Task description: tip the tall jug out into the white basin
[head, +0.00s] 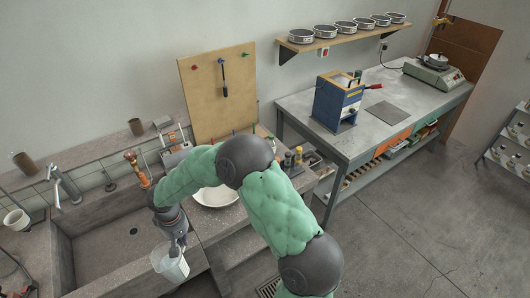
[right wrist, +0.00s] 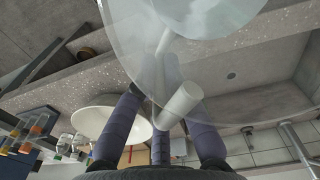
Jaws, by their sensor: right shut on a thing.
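The tall jug (head: 172,266) is clear and pale, and hangs from my right gripper (head: 178,246) over the front right corner of the stone sink in the head view. In the right wrist view, the clear jug (right wrist: 190,22) fills the top middle, with a pale cylindrical part (right wrist: 181,104) between the purple fingers of my right gripper (right wrist: 160,125). The gripper is shut on the jug. I cannot tell what the jug holds. The white basin (head: 207,198) sits on the counter right of the sink, partly hidden by my green right arm; it also shows in the right wrist view (right wrist: 88,116). My left gripper is out of view.
The stone sink (head: 110,255) with a metal tap (head: 68,188) lies left of the basin. A pegboard (head: 219,92) leans behind the basin. Small bottles (head: 292,160) stand right of it. A metal bench (head: 375,118) is farther right.

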